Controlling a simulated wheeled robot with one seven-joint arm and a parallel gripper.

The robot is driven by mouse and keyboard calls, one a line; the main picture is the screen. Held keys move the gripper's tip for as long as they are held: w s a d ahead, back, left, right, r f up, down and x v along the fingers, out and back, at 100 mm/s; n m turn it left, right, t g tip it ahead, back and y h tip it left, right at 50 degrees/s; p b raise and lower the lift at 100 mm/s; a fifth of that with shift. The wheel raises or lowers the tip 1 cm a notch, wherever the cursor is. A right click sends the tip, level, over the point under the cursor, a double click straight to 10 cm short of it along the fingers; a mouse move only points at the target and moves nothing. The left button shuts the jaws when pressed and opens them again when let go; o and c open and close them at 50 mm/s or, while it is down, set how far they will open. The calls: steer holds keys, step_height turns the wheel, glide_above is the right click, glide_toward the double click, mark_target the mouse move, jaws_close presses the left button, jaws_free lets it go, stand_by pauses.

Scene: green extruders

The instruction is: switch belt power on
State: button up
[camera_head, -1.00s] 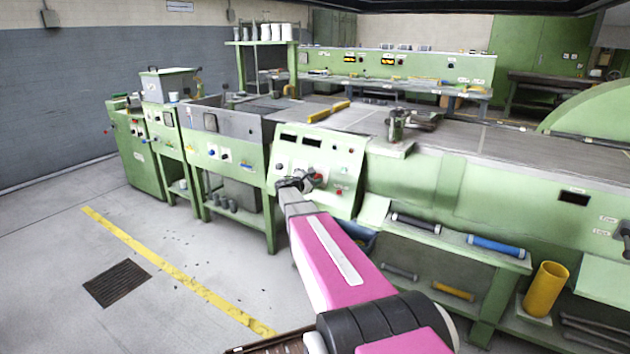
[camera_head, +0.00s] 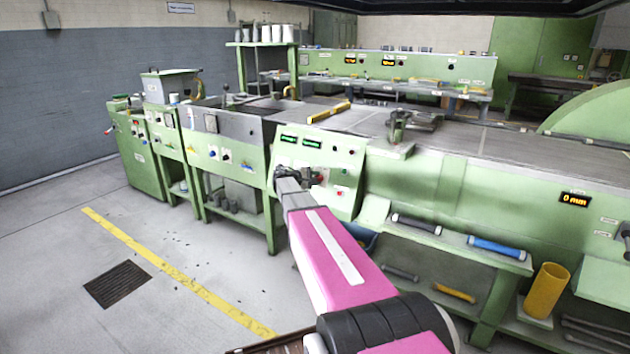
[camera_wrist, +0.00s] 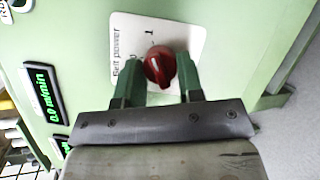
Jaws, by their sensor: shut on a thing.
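The belt power switch (camera_wrist: 158,68) is a red rotary knob on a white plate (camera_wrist: 185,38) marked "Belt power", with a "1" above the knob in the wrist view. My gripper (camera_wrist: 160,72) has one finger on each side of the knob and is shut on it. Two displays (camera_head: 300,141) on the panel are lit green. One display (camera_wrist: 42,93) in the wrist view reads 0.0 m/min.
A long grey belt table (camera_head: 500,145) runs right from the panel. A lit orange display (camera_head: 575,199) on its side reads 0 mm. The floor at left is clear.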

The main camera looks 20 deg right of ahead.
steer(key=shift+s, duration=0.1)
stand_by(0.3)
steer(key=o, duration=0.9)
steer(key=shift+a, duration=0.15)
steer(key=v, duration=1)
steer(key=shift+a+r, duration=0.1)
steer(key=shift+a, duration=0.15)
steer(key=s+a+f+m+g+y, duration=0.1)
steer(key=s+a+f+y, duration=0.3)
steer(key=s, duration=0.6)
steer(key=s+a+f+m+g+y, duration=0.1)
steer(key=s+a+f+m+y, duration=0.3)
steer(key=s+f, duration=0.4)
steer(key=s+a+f+m+g+y, duration=0.1)
steer(key=s+a+f+m+y, duration=0.2)
steer(key=s, duration=1.1)
steer(key=shift+a+f+g+y, duration=0.2)
steer(key=shift+a+f+y, duration=0.3)
steer(key=shift+f+y, duration=0.3)
steer(key=shift+a+f+g+y, duration=0.2)
steer(key=shift+a+f+y, duration=0.3)
steer(key=shift+f+y, duration=0.3)
